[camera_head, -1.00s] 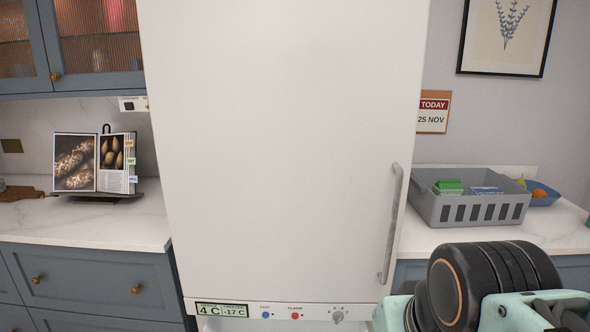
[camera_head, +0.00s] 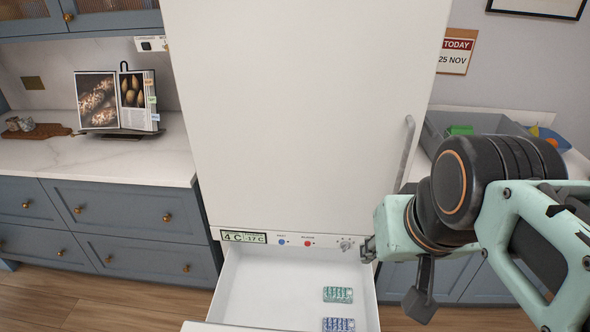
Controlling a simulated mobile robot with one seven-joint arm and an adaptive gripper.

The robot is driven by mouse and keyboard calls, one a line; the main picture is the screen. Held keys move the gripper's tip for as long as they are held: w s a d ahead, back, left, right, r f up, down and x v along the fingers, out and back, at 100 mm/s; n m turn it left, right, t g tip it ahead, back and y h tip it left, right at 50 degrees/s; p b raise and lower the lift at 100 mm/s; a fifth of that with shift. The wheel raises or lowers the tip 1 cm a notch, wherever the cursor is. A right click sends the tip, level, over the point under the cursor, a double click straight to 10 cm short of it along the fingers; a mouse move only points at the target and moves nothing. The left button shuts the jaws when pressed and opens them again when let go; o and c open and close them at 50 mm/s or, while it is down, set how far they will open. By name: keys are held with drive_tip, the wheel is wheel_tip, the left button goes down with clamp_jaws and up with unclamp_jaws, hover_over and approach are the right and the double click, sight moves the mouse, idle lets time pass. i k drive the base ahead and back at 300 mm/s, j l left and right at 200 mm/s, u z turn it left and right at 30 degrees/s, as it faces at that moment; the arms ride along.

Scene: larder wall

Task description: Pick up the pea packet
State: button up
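A green-and-white packet (camera_head: 338,294), which looks like the pea packet, lies flat in the open freezer drawer (camera_head: 262,283), towards its right side. A blue-and-white packet (camera_head: 338,325) lies just in front of it, partly cut off by the frame's bottom edge. The print on both is too small to read. My gripper (camera_head: 420,292) is to the right of the drawer, apart from both packets. Dark parts of it show below my arm, but the fingers are mostly hidden, so its opening is unclear.
The tall white fridge door (camera_head: 300,110) is shut above the drawer, with its handle (camera_head: 405,155) at right. A grey crate (camera_head: 485,122) with a green item (camera_head: 461,130) stands on the right counter, partly behind my arm. Open floor (camera_head: 110,290) lies at left.

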sight(455, 130)
drive_tip(key=k+j+u, duration=0.1)
drive_tip(key=j+u, duration=0.25)
drive_tip(key=z, duration=1.3)
drive_tip(key=l+u, duration=0.1)
drive_tip(key=l, duration=0.75)
drive_tip(key=i+l+u, duration=0.15)
drive_tip(key=l, duration=0.2)
drive_tip(key=i+l+u, duration=0.1)
drive_tip(key=l, duration=0.3)
drive_tip(key=i+l+u, duration=0.3)
drive_tip(key=i+l, duration=0.3)
drive_tip(key=l, duration=0.1)
